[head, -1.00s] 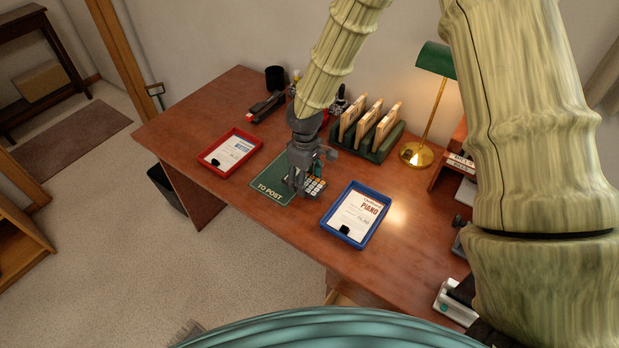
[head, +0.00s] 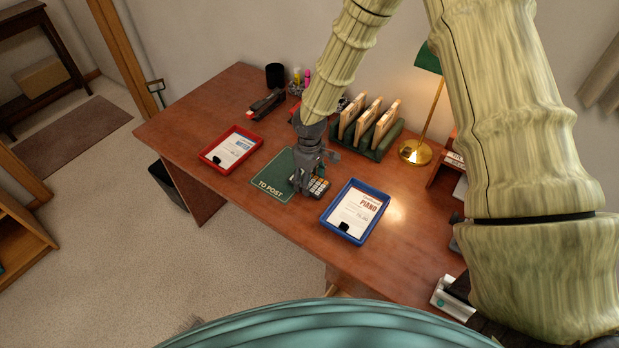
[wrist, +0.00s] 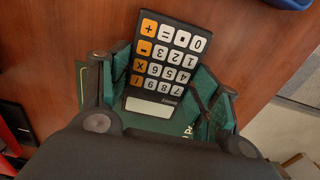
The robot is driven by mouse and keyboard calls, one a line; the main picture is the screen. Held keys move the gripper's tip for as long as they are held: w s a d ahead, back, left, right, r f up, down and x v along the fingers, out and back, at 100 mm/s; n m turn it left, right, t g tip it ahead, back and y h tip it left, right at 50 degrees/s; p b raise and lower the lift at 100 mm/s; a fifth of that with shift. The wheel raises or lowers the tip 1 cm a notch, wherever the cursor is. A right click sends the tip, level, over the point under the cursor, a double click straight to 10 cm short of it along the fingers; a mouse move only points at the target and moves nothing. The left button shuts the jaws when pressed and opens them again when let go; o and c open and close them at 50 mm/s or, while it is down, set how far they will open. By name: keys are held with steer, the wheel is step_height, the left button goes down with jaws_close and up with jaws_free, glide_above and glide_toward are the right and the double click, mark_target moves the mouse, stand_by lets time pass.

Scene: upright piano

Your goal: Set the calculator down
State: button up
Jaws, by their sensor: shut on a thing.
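The calculator (wrist: 165,62) is dark, with orange and white keys and a pale display. My gripper (wrist: 158,95) is shut on it, with a finger on either side. In the head view my gripper (head: 308,178) is low over the desk, between the green "TO POST" mat and the blue tray, with the calculator (head: 319,187) showing at its right. The calculator lies beside or partly over the right edge of the green mat (head: 272,178). I cannot tell whether it touches the desk.
A red tray (head: 206,158) with a paper stands left and a blue tray (head: 327,222) with a paper stands right on the wooden desk (head: 250,212). Behind are a green letter rack (head: 383,148), a brass lamp (head: 415,152) and a stapler (head: 266,104). The desk's front strip is clear.

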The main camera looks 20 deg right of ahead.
steer(key=shift+f, duration=0.1)
steer(key=o, duration=1.1)
steer(key=shift+r+b, duration=0.8)
steer(key=shift+r, duration=5.35)
